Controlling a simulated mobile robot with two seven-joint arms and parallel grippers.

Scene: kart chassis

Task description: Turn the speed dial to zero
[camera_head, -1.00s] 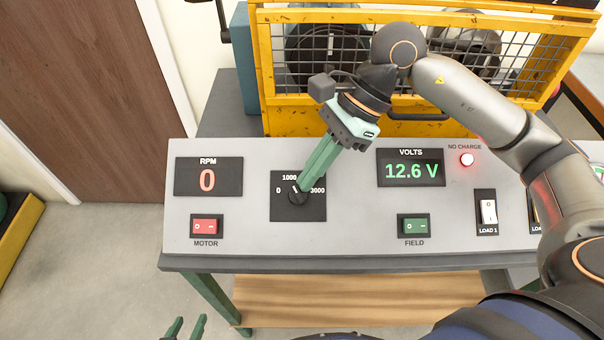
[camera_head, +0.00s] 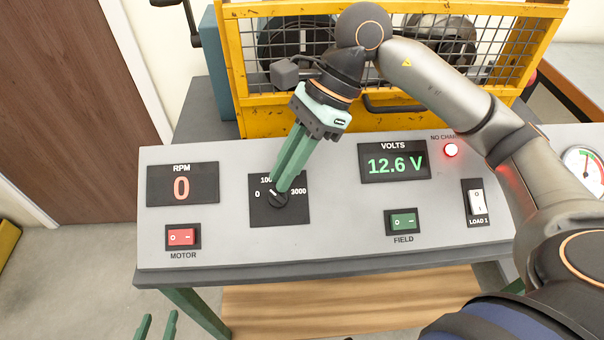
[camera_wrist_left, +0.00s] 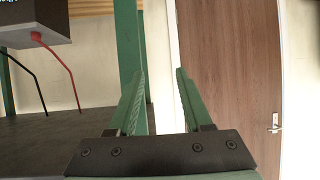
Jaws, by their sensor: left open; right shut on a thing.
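The speed dial (camera_head: 278,200) is a round black knob on a black plate (camera_head: 297,215), marked 0 at left, about 1000 at top and 3000 at right. Its white pointer line slants up and left, between 0 and 1000. My right gripper (camera_head: 280,188) reaches down from above with green fingers shut on the knob, hiding part of it and the 1000 label. My left gripper (camera_head: 157,318) is open and empty, low in front of the console; its fingers also show in the left wrist view (camera_wrist_left: 157,80).
The grey console (camera_head: 340,240) carries an RPM display (camera_head: 182,184) reading 0, a red motor switch (camera_head: 182,237), a volts display (camera_head: 394,163) reading 12.6 V, a green field switch (camera_head: 403,222) and a lit red lamp (camera_head: 451,150). A yellow cage (camera_head: 240,75) stands behind.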

